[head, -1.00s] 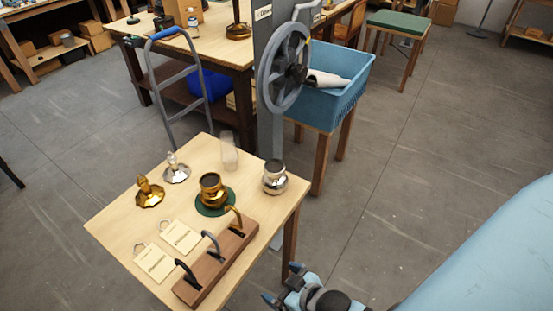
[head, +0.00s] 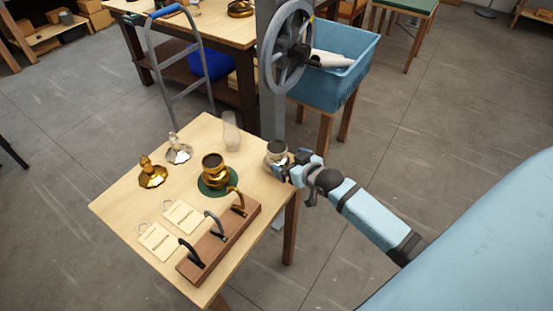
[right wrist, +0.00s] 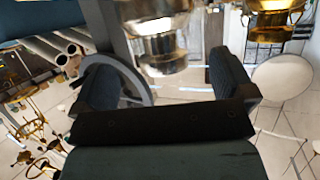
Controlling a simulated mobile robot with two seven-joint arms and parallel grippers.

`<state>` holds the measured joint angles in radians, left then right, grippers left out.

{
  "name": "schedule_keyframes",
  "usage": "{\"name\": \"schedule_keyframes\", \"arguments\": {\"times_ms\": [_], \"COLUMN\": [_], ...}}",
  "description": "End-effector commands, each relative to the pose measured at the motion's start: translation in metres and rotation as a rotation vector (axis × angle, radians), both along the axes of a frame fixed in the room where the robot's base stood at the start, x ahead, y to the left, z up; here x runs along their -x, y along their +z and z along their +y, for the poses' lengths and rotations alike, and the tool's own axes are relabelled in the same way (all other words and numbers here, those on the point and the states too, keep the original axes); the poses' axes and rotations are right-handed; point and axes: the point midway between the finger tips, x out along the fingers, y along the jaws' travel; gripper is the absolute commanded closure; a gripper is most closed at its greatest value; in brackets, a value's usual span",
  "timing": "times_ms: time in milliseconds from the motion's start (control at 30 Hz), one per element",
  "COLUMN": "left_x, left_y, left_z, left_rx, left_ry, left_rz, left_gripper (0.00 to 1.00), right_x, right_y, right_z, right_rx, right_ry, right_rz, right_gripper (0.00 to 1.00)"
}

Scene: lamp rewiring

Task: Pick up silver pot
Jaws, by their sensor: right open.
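The silver pot (head: 277,152) stands at the right corner of the small wooden table (head: 130,208), partly hidden by my right gripper (head: 293,163). In the right wrist view, the shiny silver pot (right wrist: 158,42) is between and just beyond the fingertips of my right gripper (right wrist: 160,80). The fingers are apart, one on each side of the pot, and I cannot tell whether either touches it. My left gripper is not in view.
A gold pot (head: 213,167) stands on a green round mat (head: 204,190) left of the silver pot. A clear glass (head: 231,132), gold lid (head: 152,174), silver lid (head: 178,150), tags (head: 158,241) and a wooden hook rack (head: 222,240) share the table. A blue bin (head: 335,84) stands behind.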

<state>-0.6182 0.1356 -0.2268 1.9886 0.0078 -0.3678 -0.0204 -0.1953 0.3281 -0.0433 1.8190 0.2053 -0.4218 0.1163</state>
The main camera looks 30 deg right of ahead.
Motion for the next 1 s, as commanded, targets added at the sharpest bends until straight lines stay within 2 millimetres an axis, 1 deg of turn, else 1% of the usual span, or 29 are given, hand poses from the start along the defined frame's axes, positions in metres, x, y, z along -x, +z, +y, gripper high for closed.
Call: {"name": "schedule_keyframes", "arguments": {"times_ms": [33,167,367,500,600,767,800,1000], "left_x": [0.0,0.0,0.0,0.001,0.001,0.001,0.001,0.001], "left_y": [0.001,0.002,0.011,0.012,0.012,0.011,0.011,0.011], "left_z": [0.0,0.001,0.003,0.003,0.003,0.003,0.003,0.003], "left_rx": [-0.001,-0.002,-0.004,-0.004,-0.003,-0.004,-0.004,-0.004], "left_ry": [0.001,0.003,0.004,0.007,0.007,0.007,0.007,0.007], "left_rz": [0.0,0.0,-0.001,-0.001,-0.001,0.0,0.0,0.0], "left_gripper": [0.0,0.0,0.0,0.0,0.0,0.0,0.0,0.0], "right_x": [-0.005,-0.011,-0.038,-0.053,-0.056,-0.056,-0.056,-0.056], "right_y": [-0.001,-0.004,-0.012,-0.021,-0.024,-0.024,-0.024,-0.024], "right_z": [0.001,0.001,0.001,0.002,0.003,0.003,0.003,0.003], "right_rx": [0.0,0.0,0.0,0.001,0.001,0.001,0.001,0.001], "right_ry": [0.001,0.001,0.0,0.001,0.001,0.001,0.001,0.001], "right_rz": [0.0,0.001,0.001,0.0,0.001,0.001,0.001,0.001], "right_gripper": [0.0,0.0,0.0,0.0,0.0,0.0,0.02,0.47]}}
